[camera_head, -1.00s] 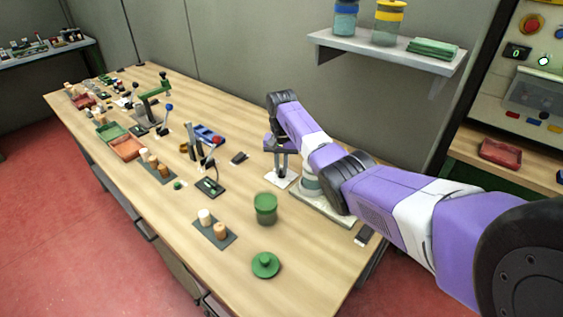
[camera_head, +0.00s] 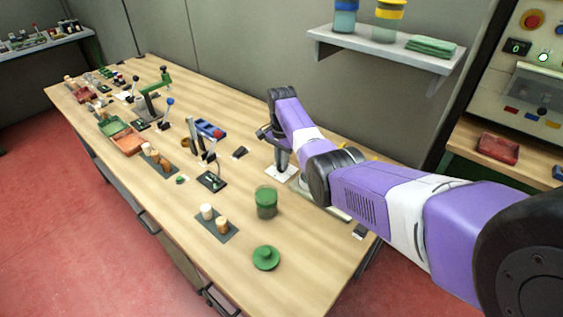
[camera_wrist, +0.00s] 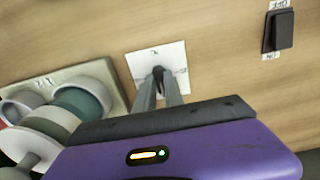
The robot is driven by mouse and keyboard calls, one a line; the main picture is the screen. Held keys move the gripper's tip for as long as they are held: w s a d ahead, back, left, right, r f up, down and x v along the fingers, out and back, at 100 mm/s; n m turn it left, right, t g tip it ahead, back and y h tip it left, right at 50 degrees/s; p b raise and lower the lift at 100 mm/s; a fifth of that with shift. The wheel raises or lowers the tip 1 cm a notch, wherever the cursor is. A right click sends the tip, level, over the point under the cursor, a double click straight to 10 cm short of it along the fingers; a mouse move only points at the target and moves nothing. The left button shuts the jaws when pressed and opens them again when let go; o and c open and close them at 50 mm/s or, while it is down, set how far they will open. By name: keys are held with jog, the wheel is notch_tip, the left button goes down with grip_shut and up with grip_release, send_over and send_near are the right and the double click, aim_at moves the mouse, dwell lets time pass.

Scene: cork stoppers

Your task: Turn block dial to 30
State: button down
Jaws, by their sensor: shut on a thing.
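The block dial is a white square plate (camera_wrist: 172,62) with faint markings and a dark knob (camera_wrist: 158,74) in its middle. In the head view the plate (camera_head: 287,176) lies on the wooden table, below my gripper. My gripper (camera_wrist: 160,84) is shut on the dark knob, its two grey fingers on either side of it. In the head view my gripper (camera_head: 281,165) points down at the plate, and the knob is hidden there. The marks are too small to read, so I cannot tell the dial's setting.
Close beside the dial, a cream board (camera_wrist: 98,72) bears pale and green round parts. A black switch (camera_wrist: 279,30) with small labels is on the other side. A green jar (camera_head: 266,203) and a green lid (camera_head: 266,257) stand toward the front. A shelf (camera_head: 390,52) hangs behind.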

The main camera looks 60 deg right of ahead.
jog(key=shift+d, duration=0.1)
jog(key=c, duration=1.4)
grip_release()
jog(key=shift+c, duration=0.2)
jog(key=shift+r, duration=0.1)
notch_tip(320, 180, up, 8)
jog(key=shift+f+b, duration=0.15)
jog(key=shift+b, duration=0.2)
